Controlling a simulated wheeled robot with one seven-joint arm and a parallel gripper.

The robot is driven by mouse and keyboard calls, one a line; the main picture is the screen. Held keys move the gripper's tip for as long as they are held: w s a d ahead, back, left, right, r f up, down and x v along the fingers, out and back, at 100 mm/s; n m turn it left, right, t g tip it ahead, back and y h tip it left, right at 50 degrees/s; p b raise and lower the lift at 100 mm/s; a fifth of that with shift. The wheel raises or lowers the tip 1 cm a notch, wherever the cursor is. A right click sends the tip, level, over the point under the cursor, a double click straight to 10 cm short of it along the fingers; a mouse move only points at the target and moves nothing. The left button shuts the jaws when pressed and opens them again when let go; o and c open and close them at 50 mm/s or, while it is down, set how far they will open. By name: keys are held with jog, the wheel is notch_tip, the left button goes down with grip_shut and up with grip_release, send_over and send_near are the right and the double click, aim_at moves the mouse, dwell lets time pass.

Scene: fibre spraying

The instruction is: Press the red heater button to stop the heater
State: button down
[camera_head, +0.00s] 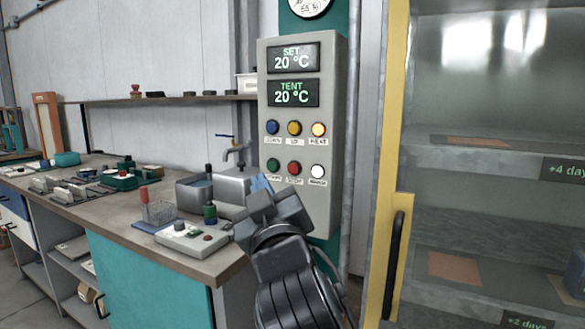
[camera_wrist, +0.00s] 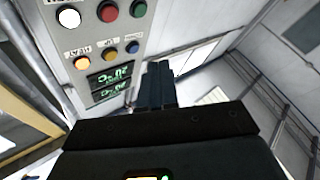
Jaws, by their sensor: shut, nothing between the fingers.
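The grey control panel (camera_head: 333,120) stands upright on a teal post. Its red button (camera_head: 294,167) is in the middle of the lower row, between a green button (camera_head: 273,165) and a white button (camera_head: 318,171). The red button also shows, turned over, at the top of the wrist view (camera_wrist: 107,12). My gripper (camera_head: 260,184) is shut and empty. In the head view it appears below and left of the red button. In the wrist view its fingers (camera_wrist: 158,82) are together and apart from the red button. The fingertips' distance from the panel is hard to tell.
Blue, yellow and lit orange buttons (camera_head: 318,129) form the upper row. Two displays (camera_head: 293,93) both read 20 °C. A workbench (camera_head: 160,237) with a sink (camera_head: 193,193) and a small grey device (camera_head: 194,240) lies left. A yellow-framed glass cabinet (camera_head: 393,150) stands right.

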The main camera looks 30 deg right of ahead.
jog(key=shift+w+d+p, duration=0.5)
jog(key=shift+w+d, duration=0.25)
jog(key=shift+d, duration=0.3)
jog(key=shift+w+d+p, duration=0.5)
jog(key=shift+w+d, duration=0.25)
jog(key=shift+d, duration=0.35)
jog(key=shift+w+d+p, duration=0.5)
jog(key=shift+w+d, duration=0.25)
jog(key=shift+d, duration=0.3)
jog(key=shift+w+d, duration=0.25)
jog(key=shift+d, duration=0.05)
jog(key=shift+w+d+p, duration=0.25)
jog(key=shift+d+p, duration=0.1)
jog(key=shift+d, duration=0.05)
dwell(0.4)
jog(key=shift+s+a+b, duration=0.4)
jog(key=shift+s+a, duration=0.1)
jog(key=shift+a, duration=0.2)
jog(key=shift+s+a+b, duration=0.6)
jog(key=shift+s+a, duration=0.15)
jog(key=shift+a, duration=0.25)
jog(key=shift+s+a+b, duration=0.55)
jog(key=shift+s+a, duration=0.15)
jog(key=shift+a, duration=0.3)
